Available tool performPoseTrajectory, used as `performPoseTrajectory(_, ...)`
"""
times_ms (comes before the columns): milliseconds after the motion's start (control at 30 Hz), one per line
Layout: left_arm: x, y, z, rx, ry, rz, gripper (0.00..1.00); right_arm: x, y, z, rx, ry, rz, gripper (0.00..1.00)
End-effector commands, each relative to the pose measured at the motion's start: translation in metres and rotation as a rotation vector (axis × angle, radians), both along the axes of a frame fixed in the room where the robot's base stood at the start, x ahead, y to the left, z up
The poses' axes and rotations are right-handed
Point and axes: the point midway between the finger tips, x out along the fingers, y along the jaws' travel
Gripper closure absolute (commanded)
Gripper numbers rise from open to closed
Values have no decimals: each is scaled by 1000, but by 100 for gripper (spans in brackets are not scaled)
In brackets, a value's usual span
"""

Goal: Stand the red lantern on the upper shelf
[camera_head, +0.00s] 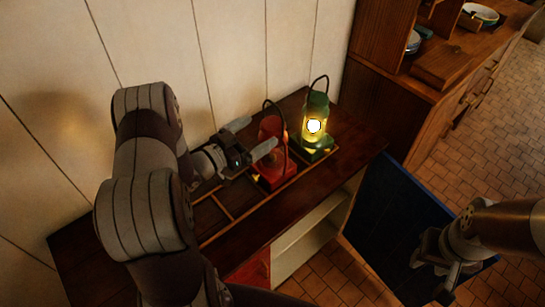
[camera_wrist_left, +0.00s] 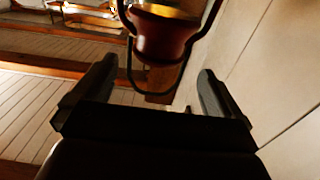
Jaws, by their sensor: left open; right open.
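The red lantern (camera_head: 274,172) stands upright on the dark wooden counter (camera_head: 245,232), with a thin dark wire handle. My left gripper (camera_head: 262,131) is open beside the lantern's upper part, its fingers pointing toward it. In the left wrist view the lantern's red body (camera_wrist_left: 160,42) and its handle loop show beyond the open left gripper (camera_wrist_left: 157,70); its upper part is cut off. Contact cannot be told. My right gripper (camera_head: 437,278) is open and empty at the lower right. Cream shelves (camera_head: 312,228) show inside the cabinet under the counter; which is the upper shelf is unclear.
A lit green lantern (camera_head: 315,118) stands close behind and right of the red one. A low wooden divider (camera_head: 213,207) lies on the counter. A dark blue panel (camera_head: 385,230) stands right of the counter. A wooden cabinet (camera_head: 440,78) with bowls stands at upper right.

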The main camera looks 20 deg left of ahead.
Motion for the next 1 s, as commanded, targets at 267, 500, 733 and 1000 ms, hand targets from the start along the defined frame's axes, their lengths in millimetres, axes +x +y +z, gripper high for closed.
performPoseTrajectory(267, 36, -21, 4, 1, 3, -3, 0, 0, 0, 16, 0, 1, 0, 57)
performPoseTrajectory(500, 66, -38, 0, 2, 4, 1, 0, 0, 0, 25, 0, 0, 0, 57)
performPoseTrajectory(733, 68, -38, 0, 1, 3, 3, 6, 0, 0, 23, 0, 1, 0, 57)
performPoseTrajectory(1000, 67, -38, 0, 1, 3, 3, 92, 0, 0, 24, 0, 0, 0, 57)
